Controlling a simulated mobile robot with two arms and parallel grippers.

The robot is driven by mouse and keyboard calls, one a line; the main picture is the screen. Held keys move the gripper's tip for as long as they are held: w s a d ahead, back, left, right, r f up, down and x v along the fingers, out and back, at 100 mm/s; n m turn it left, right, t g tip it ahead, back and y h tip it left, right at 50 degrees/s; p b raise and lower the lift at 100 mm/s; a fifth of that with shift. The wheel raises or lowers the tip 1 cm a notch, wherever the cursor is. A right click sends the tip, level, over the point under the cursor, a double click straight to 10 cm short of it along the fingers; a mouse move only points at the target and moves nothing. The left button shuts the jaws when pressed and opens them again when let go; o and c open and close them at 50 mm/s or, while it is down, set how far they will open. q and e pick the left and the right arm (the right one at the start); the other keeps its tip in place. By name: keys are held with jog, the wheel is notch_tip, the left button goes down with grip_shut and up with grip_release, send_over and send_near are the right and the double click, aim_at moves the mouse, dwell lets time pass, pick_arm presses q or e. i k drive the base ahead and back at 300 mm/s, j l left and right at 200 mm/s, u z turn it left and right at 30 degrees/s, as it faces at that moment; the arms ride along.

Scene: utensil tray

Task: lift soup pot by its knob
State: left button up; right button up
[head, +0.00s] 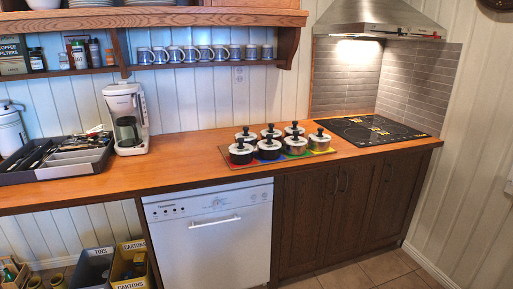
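Several small pots with metallic bodies, white lids and black knobs stand upright in two rows on a mat (326,152) with coloured patches. The front row has a pot (241,155) at the left, another pot (269,152) beside it, then a third pot (295,147), and one more pot (320,143) at the right. The back row is partly hidden behind them. I cannot tell which one is the soup pot. Neither of my grippers is in view.
The wooden counter (180,158) is clear left of the mat. A black cooktop (372,129) lies to the right. A white coffee maker (127,118) and a dark utensil tray (64,172) stand left. A shelf with mugs (208,53) hangs above.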

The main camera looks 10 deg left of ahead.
aim_at(242, 153)
jog(key=i+l+u, duration=0.2)
jog(key=i+u, duration=0.2)
jog(key=i+l+u, duration=0.8)
jog(key=i+l, duration=0.05)
jog(key=l, duration=0.05)
